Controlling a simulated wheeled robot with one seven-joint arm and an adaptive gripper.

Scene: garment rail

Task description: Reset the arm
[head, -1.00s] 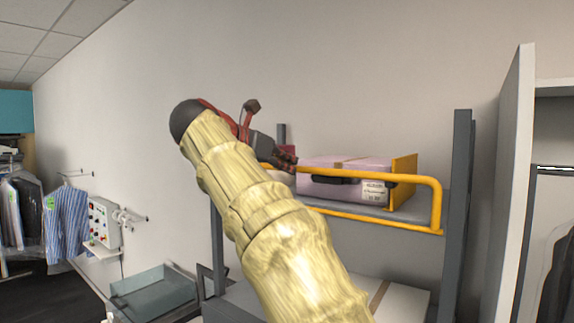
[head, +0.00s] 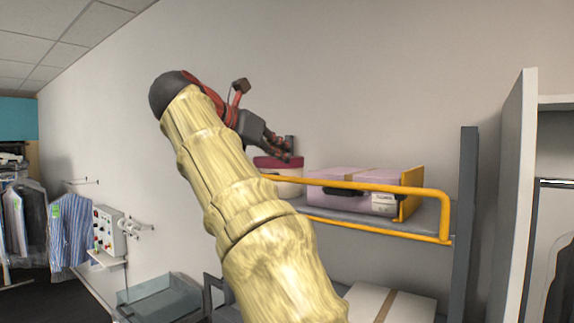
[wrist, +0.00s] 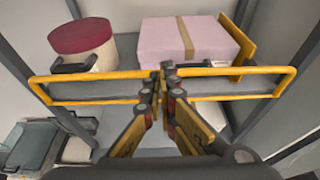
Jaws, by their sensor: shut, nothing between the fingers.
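My gripper (head: 280,150) is at the end of my raised arm, above and in front of the shelf's yellow rail (head: 375,188) in the head view. In the wrist view my gripper (wrist: 166,72) points toward the middle of the same rail, its fingertips together and nothing between them. Whether the fingertips touch the rail cannot be told. My sleeved arm hides part of the shelf unit in the head view.
A pink box (head: 345,182) and a round box with a red lid (wrist: 83,45) stand on the shelf behind the rail. A white box (head: 385,305) sits lower down. Shirts (head: 70,230) hang at left beside a control box (head: 108,228). A cabinet (head: 515,200) stands at right.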

